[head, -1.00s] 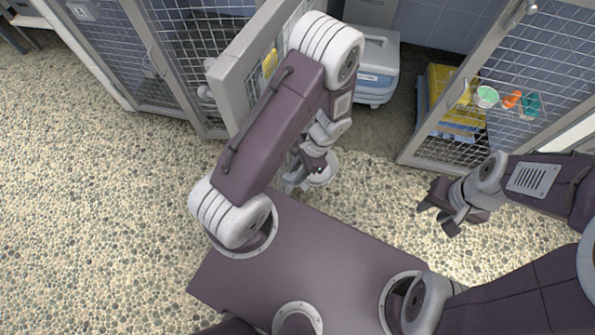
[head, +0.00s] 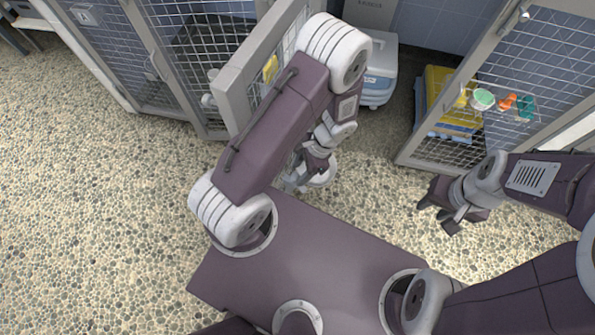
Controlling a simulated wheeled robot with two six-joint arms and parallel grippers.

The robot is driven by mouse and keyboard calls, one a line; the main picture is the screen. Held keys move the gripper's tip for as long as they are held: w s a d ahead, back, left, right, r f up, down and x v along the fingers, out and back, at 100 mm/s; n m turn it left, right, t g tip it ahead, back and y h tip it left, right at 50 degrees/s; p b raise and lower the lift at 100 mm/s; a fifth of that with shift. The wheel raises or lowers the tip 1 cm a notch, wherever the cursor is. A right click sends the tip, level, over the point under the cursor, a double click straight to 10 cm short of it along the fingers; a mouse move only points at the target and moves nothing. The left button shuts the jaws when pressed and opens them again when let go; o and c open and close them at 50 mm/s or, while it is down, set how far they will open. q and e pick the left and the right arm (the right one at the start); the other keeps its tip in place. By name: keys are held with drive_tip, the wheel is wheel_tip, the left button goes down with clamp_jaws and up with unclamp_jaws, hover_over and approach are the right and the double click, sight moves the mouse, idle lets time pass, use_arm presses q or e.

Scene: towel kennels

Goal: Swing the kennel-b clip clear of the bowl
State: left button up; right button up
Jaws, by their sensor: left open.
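I cannot pick out the kennel-b clip or its bowl for certain. An open mesh door with a grey frame (head: 236,92) stands behind my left arm, with a pale knob (head: 208,100) on its outer side and a yellow item (head: 270,68) at its mesh. My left gripper (head: 292,181) is open, low beyond my base and partly hidden by my forearm. A small metal fitting (head: 524,14) sits at the top of the right mesh door (head: 408,146). My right gripper (head: 436,208) is open and empty, short of that door.
A green round item (head: 483,98), an orange item (head: 507,102) and a teal item (head: 526,107) are at the right door's mesh. A blue and white box (head: 378,75) and a yellow and blue stack (head: 436,92) stand behind. The pebbled floor (head: 90,220) at left is clear.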

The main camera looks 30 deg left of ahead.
use_arm(q)
drive_tip(key=p+v, duration=0.2)
drive_tip(key=v, duration=0.4)
drive_tip(key=shift+r+p, duration=0.3)
drive_tip(key=shift+r, duration=0.05)
use_arm(e)
wheel_tip(320, 180, up, 4)
drive_tip(key=shift+f, duration=0.1)
use_arm(q)
drive_tip(key=shift+d, duration=0.1)
